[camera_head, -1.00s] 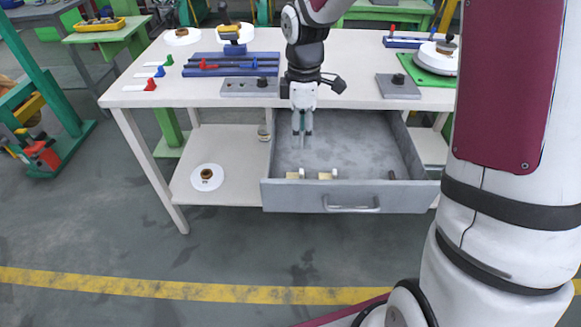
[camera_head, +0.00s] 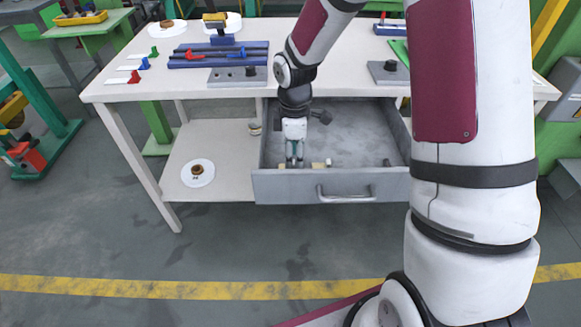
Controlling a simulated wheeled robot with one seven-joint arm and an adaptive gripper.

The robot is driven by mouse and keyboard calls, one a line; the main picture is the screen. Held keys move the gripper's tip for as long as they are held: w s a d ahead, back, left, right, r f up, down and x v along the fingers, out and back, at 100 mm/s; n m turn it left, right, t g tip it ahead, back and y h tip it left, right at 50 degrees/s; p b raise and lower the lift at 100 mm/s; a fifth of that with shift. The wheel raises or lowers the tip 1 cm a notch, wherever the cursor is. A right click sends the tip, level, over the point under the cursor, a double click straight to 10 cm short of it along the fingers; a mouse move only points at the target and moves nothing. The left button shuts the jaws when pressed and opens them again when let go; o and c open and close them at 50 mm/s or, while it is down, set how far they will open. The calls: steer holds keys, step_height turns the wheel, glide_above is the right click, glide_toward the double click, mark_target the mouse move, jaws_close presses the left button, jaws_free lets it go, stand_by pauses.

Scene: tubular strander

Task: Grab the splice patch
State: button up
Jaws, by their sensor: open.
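The open grey drawer (camera_head: 285,190) under the white table holds two small cream pieces near its front wall, likely splice patches. One cream piece (camera_head: 322,165) lies just right of my gripper. The other is at my fingertips and mostly hidden by them. My gripper (camera_head: 294,161) points down into the drawer near its front left corner, with its fingers open. I cannot tell whether the fingers are on either side of the left piece or touch it.
A small dark piece (camera_head: 386,163) lies at the drawer's right. The drawer's front wall and handle (camera_head: 345,194) are close in front of my gripper. The white table top (camera_head: 130,90) overhangs behind it. A white disc (camera_head: 197,172) lies on the lower shelf at left. The drawer's middle is clear.

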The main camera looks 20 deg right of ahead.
step_height(320, 180, down, 2)
steer(key=shift+f, duration=0.1)
steer(key=c, duration=0.9)
steer(key=shift+o, duration=0.2)
